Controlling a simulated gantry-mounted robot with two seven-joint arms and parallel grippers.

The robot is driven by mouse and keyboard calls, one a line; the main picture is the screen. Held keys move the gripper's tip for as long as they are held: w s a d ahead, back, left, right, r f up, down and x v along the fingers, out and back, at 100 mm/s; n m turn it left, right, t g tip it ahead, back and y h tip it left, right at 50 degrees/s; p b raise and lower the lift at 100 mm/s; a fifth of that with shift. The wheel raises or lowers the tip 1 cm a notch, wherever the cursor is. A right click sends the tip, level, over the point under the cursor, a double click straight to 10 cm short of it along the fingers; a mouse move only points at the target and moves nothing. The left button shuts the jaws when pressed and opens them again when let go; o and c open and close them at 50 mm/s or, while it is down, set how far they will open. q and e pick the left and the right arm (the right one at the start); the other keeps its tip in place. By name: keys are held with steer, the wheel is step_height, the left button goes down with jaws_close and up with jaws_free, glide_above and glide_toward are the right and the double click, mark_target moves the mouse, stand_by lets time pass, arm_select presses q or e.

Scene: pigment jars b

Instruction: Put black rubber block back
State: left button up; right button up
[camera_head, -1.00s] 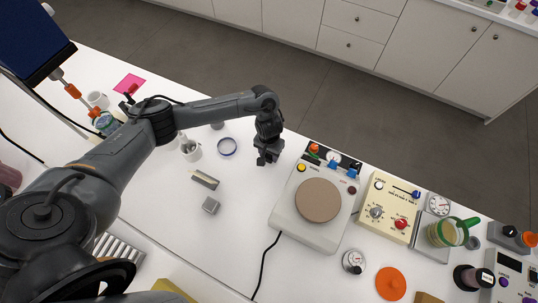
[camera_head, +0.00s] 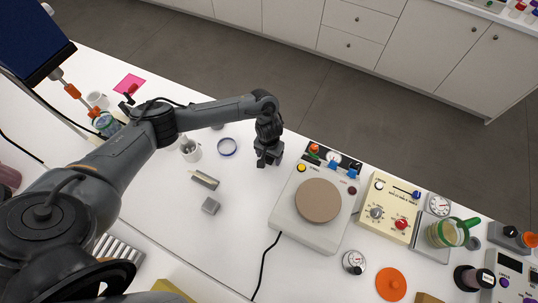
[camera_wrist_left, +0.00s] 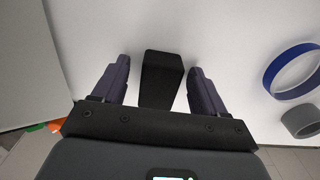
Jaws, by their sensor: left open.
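The black rubber block (camera_wrist_left: 162,78) shows in the left wrist view as a dark block on the white tabletop, lying between my two fingers. My left gripper (camera_wrist_left: 160,66) is open around it, with a narrow white gap on each side between finger and block. In the head view my left gripper (camera_head: 268,158) points down at the table, left of the hotplate-like device; there the block cannot be told apart from the dark gripper. My right gripper is not in view.
The device with a round brown plate (camera_head: 318,201) stands close to the right.

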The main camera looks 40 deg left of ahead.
arm_select(q)
steer(key=shift+r, duration=0.6)
step_height(320, 180, up, 11)
steer(key=p, duration=0.4)
steer(key=shift+a, duration=0.1)
